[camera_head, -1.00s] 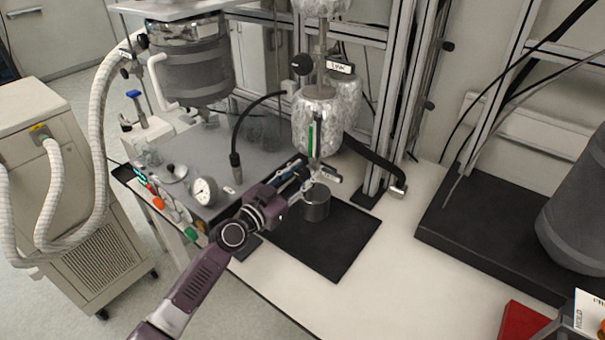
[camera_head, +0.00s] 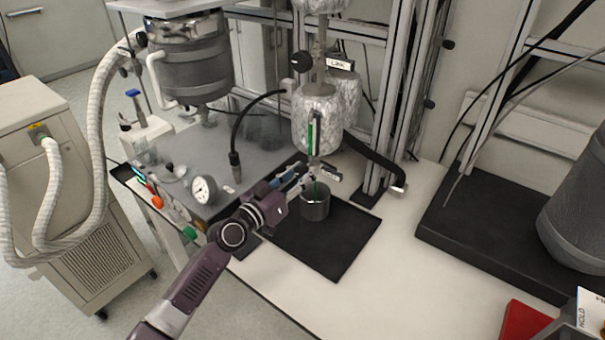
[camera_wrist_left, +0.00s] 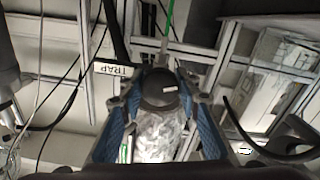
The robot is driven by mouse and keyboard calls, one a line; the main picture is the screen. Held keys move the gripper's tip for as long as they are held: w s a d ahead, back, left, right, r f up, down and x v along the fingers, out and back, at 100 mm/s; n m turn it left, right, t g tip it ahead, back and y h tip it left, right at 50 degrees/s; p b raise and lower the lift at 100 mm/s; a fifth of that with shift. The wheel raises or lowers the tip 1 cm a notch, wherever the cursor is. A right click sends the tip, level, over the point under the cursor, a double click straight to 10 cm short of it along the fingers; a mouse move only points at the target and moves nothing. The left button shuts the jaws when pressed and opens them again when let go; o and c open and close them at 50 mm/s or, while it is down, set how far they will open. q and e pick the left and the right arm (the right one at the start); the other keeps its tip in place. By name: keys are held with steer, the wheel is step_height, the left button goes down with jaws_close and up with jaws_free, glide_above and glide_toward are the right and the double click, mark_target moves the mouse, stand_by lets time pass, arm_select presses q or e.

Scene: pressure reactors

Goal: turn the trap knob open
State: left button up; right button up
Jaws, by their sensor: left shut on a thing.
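The trap knob (camera_wrist_left: 160,88) is a dark round knob with a short white mark, seen in the left wrist view beside a white TRAP label (camera_wrist_left: 113,69). My left gripper (camera_wrist_left: 158,92) has its blue-padded fingers on both sides of the knob, shut on it. In the head view my left gripper (camera_head: 300,183) reaches under the foil-wrapped vessel (camera_head: 316,122), and its fingers hide the knob. A thin green line (camera_head: 316,187) runs down from there into a metal beaker (camera_head: 315,206); it also shows in the wrist view (camera_wrist_left: 168,18). My right gripper is not in view.
The beaker stands on a black mat (camera_head: 338,250). A grey box with a dial gauge (camera_head: 203,190) is left of my arm. Metal frame posts (camera_head: 388,110) rise behind. White bench top is clear to the right of the mat.

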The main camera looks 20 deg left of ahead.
arm_select(q)
steer(key=n, duration=0.2)
steer(key=shift+n, duration=0.4)
steer(key=n, duration=0.3)
steer(key=shift+n, duration=0.3)
steer(key=n, duration=0.4)
steer(key=shift+n, duration=1.5)
steer(key=o, duration=1.2)
